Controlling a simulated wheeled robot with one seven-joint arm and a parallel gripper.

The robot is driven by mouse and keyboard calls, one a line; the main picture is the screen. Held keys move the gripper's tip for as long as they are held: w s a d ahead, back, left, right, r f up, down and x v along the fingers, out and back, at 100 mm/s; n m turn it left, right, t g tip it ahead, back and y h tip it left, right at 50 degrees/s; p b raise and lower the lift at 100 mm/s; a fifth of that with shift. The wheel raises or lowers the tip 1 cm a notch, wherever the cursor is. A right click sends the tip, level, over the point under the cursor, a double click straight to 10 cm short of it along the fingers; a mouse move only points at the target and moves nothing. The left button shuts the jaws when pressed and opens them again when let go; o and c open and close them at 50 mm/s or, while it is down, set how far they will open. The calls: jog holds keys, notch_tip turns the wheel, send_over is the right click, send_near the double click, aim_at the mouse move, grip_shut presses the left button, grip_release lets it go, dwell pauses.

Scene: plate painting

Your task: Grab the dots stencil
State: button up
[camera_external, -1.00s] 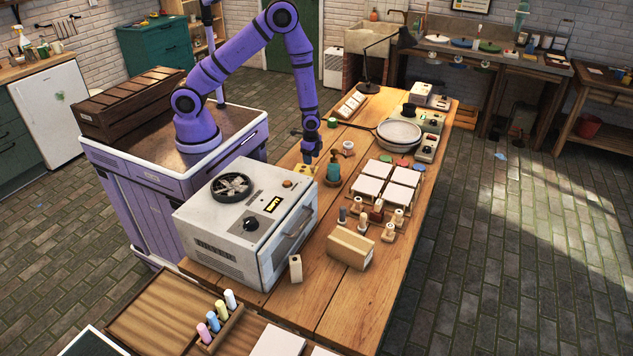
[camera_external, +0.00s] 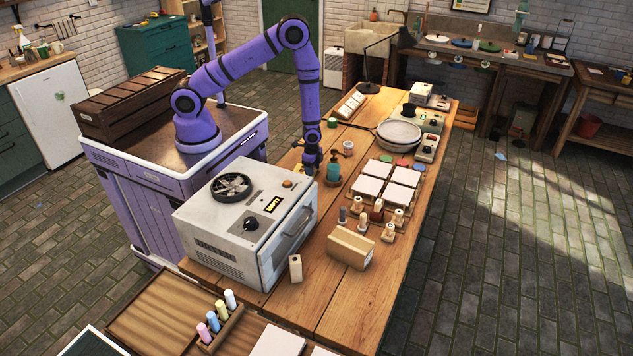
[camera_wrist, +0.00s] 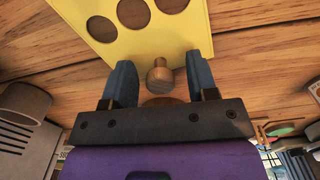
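The dots stencil is a yellow sheet with round holes. It lies near the top of the wrist view (camera_wrist: 185,32), with a small round wooden knob (camera_wrist: 159,76) at its near edge. My gripper (camera_wrist: 159,75) is open, its two dark fingers on either side of the knob with gaps. I cannot tell whether a finger touches the sheet. In the external view my gripper (camera_external: 313,170) is low over the table behind the kiln-like box, and the stencil is mostly hidden there.
The white oven-like box (camera_external: 235,210) stands close to my gripper on the near side. A teal bottle (camera_external: 333,172) stands just right of it. White tiles (camera_external: 385,180) and wooden stamps (camera_external: 378,210) lie farther right on the wooden table (camera_external: 345,310).

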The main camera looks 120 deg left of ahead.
jog(key=c, duration=0.8)
jog(key=shift+r, duration=0.15)
